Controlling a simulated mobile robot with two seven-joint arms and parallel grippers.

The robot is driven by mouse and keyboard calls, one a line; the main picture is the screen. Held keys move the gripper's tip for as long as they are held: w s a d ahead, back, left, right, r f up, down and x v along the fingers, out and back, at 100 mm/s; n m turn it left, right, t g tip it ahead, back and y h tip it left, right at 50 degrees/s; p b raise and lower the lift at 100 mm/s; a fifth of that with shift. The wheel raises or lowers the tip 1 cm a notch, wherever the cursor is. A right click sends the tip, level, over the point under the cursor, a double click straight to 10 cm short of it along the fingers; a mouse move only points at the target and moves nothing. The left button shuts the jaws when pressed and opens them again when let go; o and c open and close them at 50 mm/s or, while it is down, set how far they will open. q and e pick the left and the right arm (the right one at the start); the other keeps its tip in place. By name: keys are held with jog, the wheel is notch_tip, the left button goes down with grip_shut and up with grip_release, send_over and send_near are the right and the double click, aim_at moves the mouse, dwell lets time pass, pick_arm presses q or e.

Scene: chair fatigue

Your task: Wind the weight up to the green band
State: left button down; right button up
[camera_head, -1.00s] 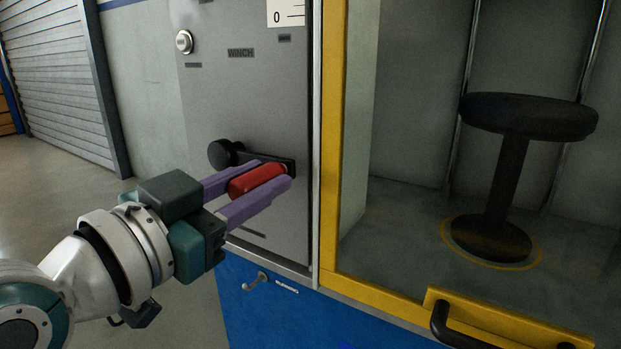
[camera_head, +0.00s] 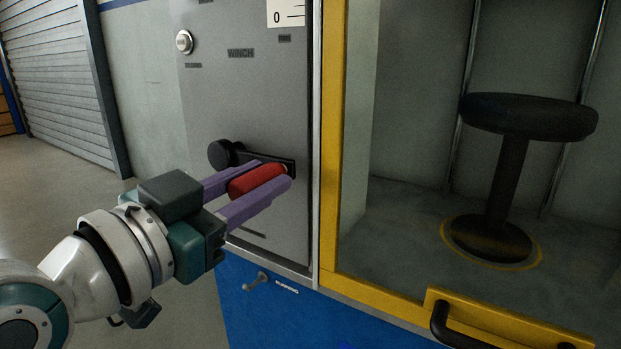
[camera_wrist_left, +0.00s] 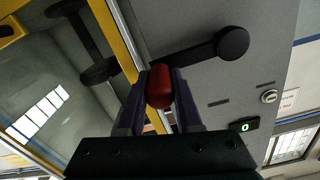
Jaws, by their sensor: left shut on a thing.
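The winch crank has a black hub (camera_head: 222,153) on the grey winch panel (camera_head: 245,95) and a red handle (camera_head: 256,179) at the end of its black arm, which points to the right. My left gripper (camera_head: 266,187) has its purple fingers on both sides of the red handle and is shut on it. The left wrist view shows the red handle (camera_wrist_left: 159,86) between the fingers and the crank hub (camera_wrist_left: 232,43). A white scale (camera_head: 287,13) marked 0 shows only its lower part at the top edge. The weight and the green band are not in view. My right gripper is not in view.
A yellow-framed cabinet (camera_head: 331,150) with a black handle (camera_head: 455,328) stands right of the panel. A black stool (camera_head: 530,118) stands inside it. A small hook (camera_head: 256,281) sits on the blue base below. Open floor lies at left.

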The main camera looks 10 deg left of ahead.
pick_arm(q)
jog(key=shift+f, duration=0.1)
jog(key=shift+a+f+m, duration=0.1)
jog(key=shift+f+m, duration=0.7)
jog(key=shift+m, duration=0.2)
jog(key=shift+a+f+m, duration=0.1)
jog(key=shift+f+m, duration=0.6)
jog(key=shift+f, duration=0.1)
jog(key=c, duration=0.6)
grip_release()
jog(key=shift+r, duration=0.15)
jog(key=shift+p, duration=0.3)
jog(key=p+v, duration=0.3)
jog(key=v, duration=0.7)
jog(key=shift+r, duration=0.1)
jog(key=shift+w+r, duration=0.1)
